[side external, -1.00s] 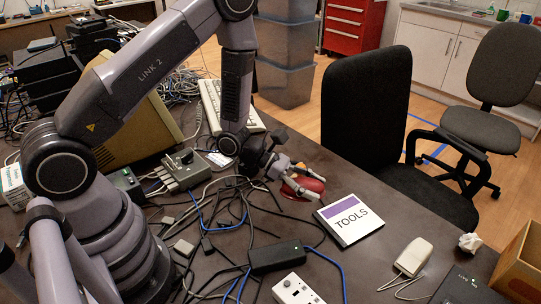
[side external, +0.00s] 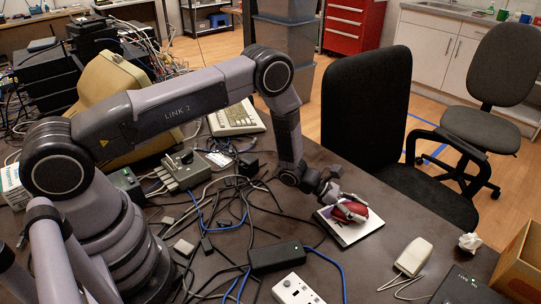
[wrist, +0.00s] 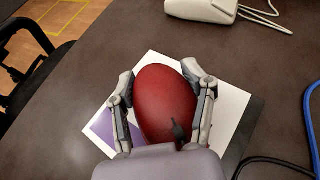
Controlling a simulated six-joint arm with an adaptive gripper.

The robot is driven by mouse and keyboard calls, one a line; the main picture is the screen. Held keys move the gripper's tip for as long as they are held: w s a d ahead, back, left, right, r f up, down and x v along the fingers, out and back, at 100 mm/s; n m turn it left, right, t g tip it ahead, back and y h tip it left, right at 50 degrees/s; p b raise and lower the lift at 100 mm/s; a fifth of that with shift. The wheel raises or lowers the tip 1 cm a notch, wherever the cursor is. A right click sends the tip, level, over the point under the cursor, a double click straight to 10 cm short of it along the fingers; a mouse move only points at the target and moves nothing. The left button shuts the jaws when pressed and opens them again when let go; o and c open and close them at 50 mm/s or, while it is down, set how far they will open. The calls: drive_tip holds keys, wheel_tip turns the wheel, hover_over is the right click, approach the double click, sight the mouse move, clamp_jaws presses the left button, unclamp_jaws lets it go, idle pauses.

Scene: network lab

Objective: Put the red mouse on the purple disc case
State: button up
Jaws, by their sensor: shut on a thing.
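The red mouse (side external: 349,211) is between the fingers of my gripper (side external: 345,208), which is shut on it. In the wrist view the mouse (wrist: 166,98) sits between the two fingertips of my gripper (wrist: 164,88). The purple disc case (side external: 350,232), white with a purple band, lies flat on the dark table. In the wrist view the case (wrist: 234,103) shows under and around the mouse, with its purple part at the lower left. The mouse is over the case; I cannot tell whether it touches it. The mouse's underside is hidden.
A beige mouse (side external: 413,256) with a cable lies to the right of the case. A black power brick (side external: 277,256) and tangled cables lie to the left. A black chair (side external: 366,120) stands close behind the table edge. A cardboard box (side external: 522,262) is at the far right.

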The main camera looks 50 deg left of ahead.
drive_tip(key=shift+f, duration=0.35)
drive_tip(key=shift+f, duration=0.1)
drive_tip(key=o, duration=1.2)
